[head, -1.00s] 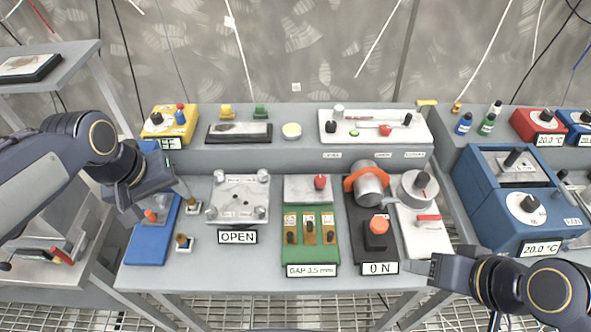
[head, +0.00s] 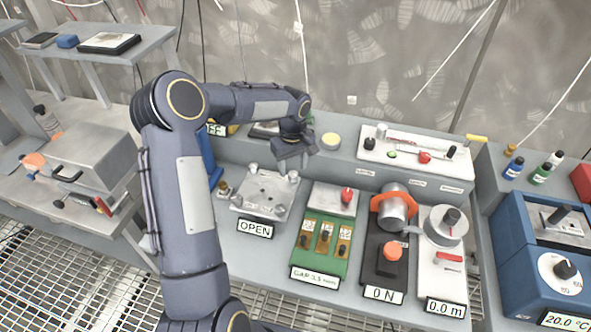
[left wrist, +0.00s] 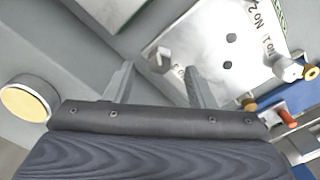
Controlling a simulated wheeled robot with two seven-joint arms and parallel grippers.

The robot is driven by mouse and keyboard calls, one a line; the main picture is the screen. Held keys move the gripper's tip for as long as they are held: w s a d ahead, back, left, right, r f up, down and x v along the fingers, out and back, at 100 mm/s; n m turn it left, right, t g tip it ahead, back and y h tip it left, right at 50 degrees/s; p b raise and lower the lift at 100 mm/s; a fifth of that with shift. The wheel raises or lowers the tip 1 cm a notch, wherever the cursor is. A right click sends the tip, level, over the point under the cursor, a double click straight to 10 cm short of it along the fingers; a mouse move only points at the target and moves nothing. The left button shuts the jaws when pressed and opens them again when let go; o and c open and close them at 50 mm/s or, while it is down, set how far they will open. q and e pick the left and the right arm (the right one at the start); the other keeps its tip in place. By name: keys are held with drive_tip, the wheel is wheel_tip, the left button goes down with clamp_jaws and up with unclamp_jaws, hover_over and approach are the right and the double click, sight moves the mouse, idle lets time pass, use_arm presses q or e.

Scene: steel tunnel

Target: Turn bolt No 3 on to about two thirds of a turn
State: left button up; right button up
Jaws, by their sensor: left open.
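The steel bolt plate (head: 262,195) lies on the bench with a bolt near each corner and an OPEN sign (head: 255,228) in front. My left gripper (head: 294,153) is above the plate's back right corner, reaching over from the left. In the left wrist view the plate (left wrist: 205,45) shows from above. A silver hex bolt (left wrist: 159,56) appears between the two spread fingers (left wrist: 159,74) of my left gripper, which hold nothing. Partly hidden lettering beside this bolt seems to read No 3. Another bolt (left wrist: 288,68) is at the right, near other lettering. My right gripper is out of view.
A cream round disc (head: 330,140) sits on the ledge behind. A raised panel (head: 415,158) runs along the back.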

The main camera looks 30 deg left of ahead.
sight(293, 176)
use_arm(q)
drive_tip(key=shift+f, duration=1.35)
drive_tip(key=c, duration=1)
